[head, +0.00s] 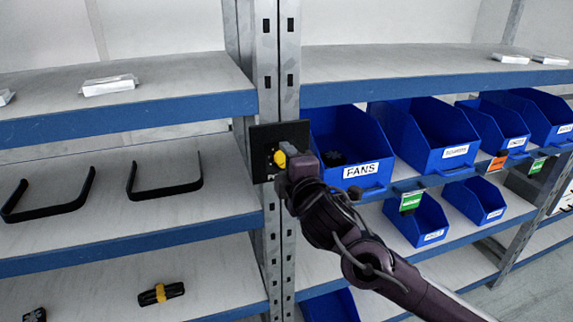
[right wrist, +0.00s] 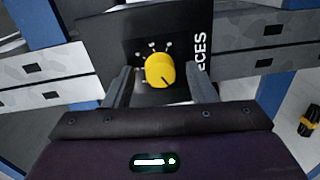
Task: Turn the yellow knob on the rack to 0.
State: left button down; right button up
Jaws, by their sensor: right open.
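The yellow knob (head: 280,159) sits on a black panel (head: 262,138) fixed to the rack's upright post. In the right wrist view the knob (right wrist: 160,71) has a dark pointer line toward its lower right, and several pale marks arc above it on the black panel (right wrist: 115,32). My right gripper (head: 287,165) is at the panel, its jaws open. In the right wrist view its two fingers (right wrist: 160,88) stand apart on either side of the knob, with gaps to it. My left gripper is not in view.
The grey upright post (head: 287,60) stands between two shelf bays. A blue FANS bin (head: 345,130) is close to the right of my gripper. Black handles (head: 165,190) and a yellow-black tool (head: 161,294) lie on the left shelves.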

jog(key=b+v, duration=0.2)
jog(key=v, duration=0.5)
jog(key=shift+s, duration=0.3)
jog(key=shift+d, duration=0.1)
